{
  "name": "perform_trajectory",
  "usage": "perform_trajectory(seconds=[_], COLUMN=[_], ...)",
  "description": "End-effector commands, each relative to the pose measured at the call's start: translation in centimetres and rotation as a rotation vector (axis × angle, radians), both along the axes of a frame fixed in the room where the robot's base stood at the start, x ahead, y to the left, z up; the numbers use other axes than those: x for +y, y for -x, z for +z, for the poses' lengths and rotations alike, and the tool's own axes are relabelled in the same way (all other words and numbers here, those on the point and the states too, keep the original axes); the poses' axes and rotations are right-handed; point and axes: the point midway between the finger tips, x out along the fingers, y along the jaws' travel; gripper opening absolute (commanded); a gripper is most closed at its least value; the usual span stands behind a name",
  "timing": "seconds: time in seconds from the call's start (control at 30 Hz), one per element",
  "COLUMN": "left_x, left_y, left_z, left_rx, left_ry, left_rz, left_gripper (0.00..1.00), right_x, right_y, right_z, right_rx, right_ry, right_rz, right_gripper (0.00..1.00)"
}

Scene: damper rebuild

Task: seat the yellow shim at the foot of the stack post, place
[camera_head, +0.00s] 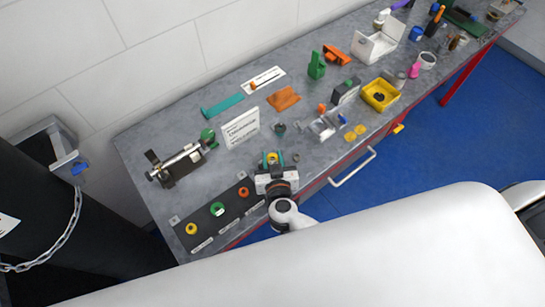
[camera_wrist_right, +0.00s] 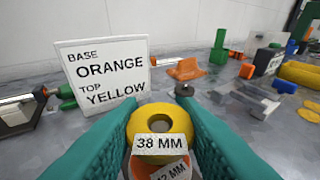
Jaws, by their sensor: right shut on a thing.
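My right gripper (camera_head: 272,160) is above the front part of the bench. In the right wrist view its teal fingers (camera_wrist_right: 160,135) are shut on a yellow shim (camera_wrist_right: 162,112), a ring with a "38 MM" label. An orange ring (camera_wrist_right: 140,168) with a partly hidden label shows just below it; I cannot tell whether they touch. Another yellow ring (camera_head: 191,228) lies on the dark mat, beside a green ring (camera_head: 217,208) and an orange ring (camera_head: 244,191). I cannot make out the stack post for certain. My left gripper is not in view.
A white sign (camera_wrist_right: 103,75) reads "BASE ORANGE TOP YELLOW". The damper (camera_head: 178,162) lies at the left. A small dark round part (camera_wrist_right: 184,89) stands beyond my fingers. A yellow bin (camera_head: 366,95) and several small parts stand at the right.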

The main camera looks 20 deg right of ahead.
Motion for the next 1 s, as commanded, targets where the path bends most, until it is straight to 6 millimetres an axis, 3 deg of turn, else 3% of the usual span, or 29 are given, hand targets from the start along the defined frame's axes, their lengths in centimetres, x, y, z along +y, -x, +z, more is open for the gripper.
perform_trajectory(seconds=[0.9,0.93,1.0], left_x=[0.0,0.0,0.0], left_y=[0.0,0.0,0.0], left_z=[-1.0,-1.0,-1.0], left_rx=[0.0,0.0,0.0], left_ry=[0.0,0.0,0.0], left_rz=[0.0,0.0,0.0], left_gripper=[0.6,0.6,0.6], right_x=[0.0,0.0,0.0], right_y=[0.0,0.1,0.1], right_z=[-2.0,-2.0,-2.1], right_rx=[0.002,0.002,0.003], right_ry=[0.001,0.001,0.001], right_rz=[-0.001,-0.001,-0.001], right_gripper=[0.1,0.33,0.44])
